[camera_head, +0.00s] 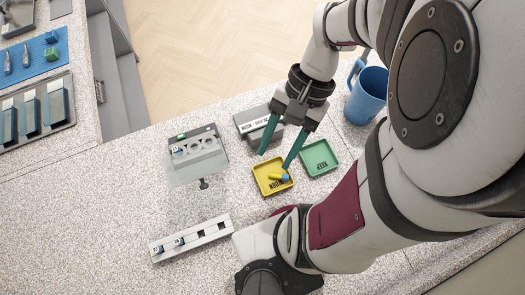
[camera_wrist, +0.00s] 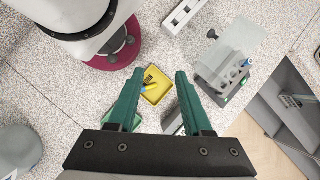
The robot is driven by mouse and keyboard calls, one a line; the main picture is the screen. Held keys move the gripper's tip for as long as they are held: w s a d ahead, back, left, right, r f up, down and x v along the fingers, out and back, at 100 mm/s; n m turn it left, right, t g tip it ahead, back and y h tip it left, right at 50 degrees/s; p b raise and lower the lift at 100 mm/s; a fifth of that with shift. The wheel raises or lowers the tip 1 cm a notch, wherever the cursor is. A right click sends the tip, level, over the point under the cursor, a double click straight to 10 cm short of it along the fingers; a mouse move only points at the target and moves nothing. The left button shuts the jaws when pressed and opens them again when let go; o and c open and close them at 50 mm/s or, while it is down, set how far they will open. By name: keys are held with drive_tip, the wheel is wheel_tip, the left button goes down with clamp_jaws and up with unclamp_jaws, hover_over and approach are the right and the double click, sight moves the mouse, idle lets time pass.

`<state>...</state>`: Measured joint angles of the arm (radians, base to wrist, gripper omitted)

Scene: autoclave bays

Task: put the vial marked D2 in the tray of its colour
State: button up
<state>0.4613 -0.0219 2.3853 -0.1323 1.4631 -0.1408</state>
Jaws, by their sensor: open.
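My gripper (camera_head: 275,159) is open, its green fingers spread above and behind the yellow tray (camera_head: 260,186); nothing is between them. A vial (camera_head: 278,177) with a yellow body and a blue end lies on its side in that tray; its mark is not readable. The wrist view shows the yellow tray (camera_wrist: 159,96) and vial (camera_wrist: 148,87) between and beyond my fingertips (camera_wrist: 156,76). The green tray (camera_head: 318,158), lettered KEEP, looks empty.
A grey rack (camera_head: 198,155) with a clear panel (camera_head: 196,172) holds blue-topped and green-topped vials (camera_wrist: 247,63) (camera_wrist: 243,79). A grey box (camera_head: 258,122) stands behind the yellow tray. A blue mug (camera_head: 367,94) stands at right. The counter between grey and white racks is clear.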

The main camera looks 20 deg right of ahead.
drive_tip(key=s+a+r+n+t+h, duration=0.2)
drive_tip(key=s+a+r+n+h, duration=0.1)
drive_tip(key=a+n, duration=0.1)
drive_tip(key=shift+a+n+t, duration=0.3)
drive_tip(key=shift+n, duration=0.1)
drive_tip(key=shift+r, duration=0.1)
idle(0.7)
